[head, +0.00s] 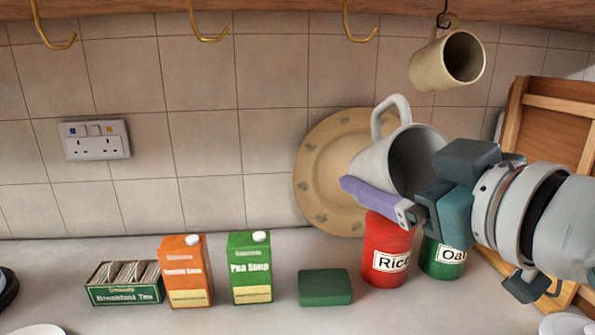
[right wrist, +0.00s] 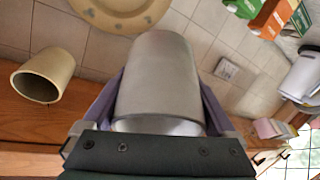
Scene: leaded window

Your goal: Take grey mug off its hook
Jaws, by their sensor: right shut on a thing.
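The grey mug (head: 370,160) is held by my right gripper (head: 384,190), whose purple fingers are on both sides of its body. Its handle points up and its open mouth faces right, towards my gripper. It hangs clear of the brass hooks, below the rightmost brass hook (head: 361,30) and in front of the plate. In the right wrist view the grey mug (right wrist: 158,80) fills the space between the two fingers. My left gripper is not in view.
A cream mug (head: 432,70) hangs from a dark hook at upper right. A patterned plate (head: 320,165) leans on the tiled wall. A red rice tin (head: 378,268) and green oats tin (head: 440,262) stand below my gripper. Cartons (head: 185,272) and a green block (head: 325,287) stand left. A wooden rack (head: 550,125) is right.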

